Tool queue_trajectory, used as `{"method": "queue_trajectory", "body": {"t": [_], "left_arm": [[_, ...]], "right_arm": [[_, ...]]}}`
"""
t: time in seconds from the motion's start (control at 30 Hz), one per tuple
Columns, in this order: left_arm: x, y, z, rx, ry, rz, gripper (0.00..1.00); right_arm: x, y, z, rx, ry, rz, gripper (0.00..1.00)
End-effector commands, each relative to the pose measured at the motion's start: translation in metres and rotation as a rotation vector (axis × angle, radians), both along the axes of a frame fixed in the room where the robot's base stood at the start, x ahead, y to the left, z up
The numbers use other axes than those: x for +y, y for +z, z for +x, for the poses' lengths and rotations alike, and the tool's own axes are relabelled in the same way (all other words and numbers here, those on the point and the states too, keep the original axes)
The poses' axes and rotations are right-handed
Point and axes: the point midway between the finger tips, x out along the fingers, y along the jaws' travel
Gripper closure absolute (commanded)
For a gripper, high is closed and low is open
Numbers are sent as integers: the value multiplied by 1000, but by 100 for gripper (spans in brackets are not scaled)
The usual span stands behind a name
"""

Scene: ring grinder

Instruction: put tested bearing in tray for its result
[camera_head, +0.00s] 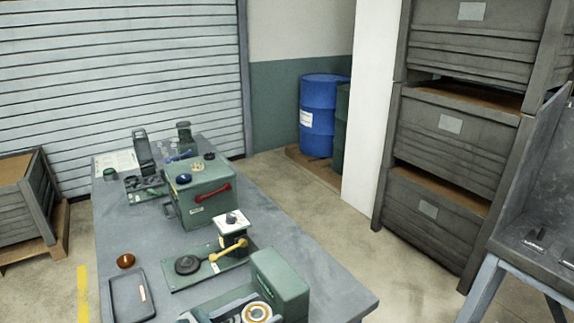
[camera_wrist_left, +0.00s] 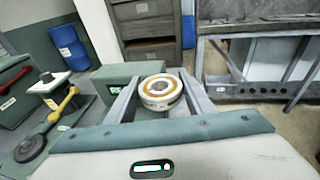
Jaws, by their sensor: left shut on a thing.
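The bearing (camera_head: 257,312), a pale ring with an orange-brown inner band, is at the bottom of the head view. It also shows in the left wrist view (camera_wrist_left: 162,84). My left gripper (camera_head: 243,310) is shut on it, with one finger on each side in the left wrist view (camera_wrist_left: 163,93). A green block-shaped housing (camera_head: 280,285) stands right behind the bearing. A dark shallow tray (camera_head: 131,297) with an orange-marked label lies at the table's left edge, apart from the gripper. An amber dome (camera_head: 125,261) is just behind it. My right gripper is not in view.
A green dome (camera_head: 110,174) is at the table's far left. A green box with a red handle (camera_head: 205,194) and a yellow-handled fixture (camera_head: 208,264) stand along the table (camera_head: 325,272). Shelving with grey crates (camera_head: 435,204) is at right.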

Motion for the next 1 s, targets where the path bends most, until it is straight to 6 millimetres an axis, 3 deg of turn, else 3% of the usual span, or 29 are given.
{"method": "queue_trajectory", "body": {"t": [0.33,0.6,0.77,1.0], "left_arm": [[64,-28,-4,23,-66,12,86],[117,-27,-14,8,-136,4,86],[131,-22,-18,-3,-158,0,86],[133,-19,-19,-6,-163,-3,86]], "right_arm": [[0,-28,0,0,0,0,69],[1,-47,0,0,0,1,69],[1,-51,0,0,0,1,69],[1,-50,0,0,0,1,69]]}}
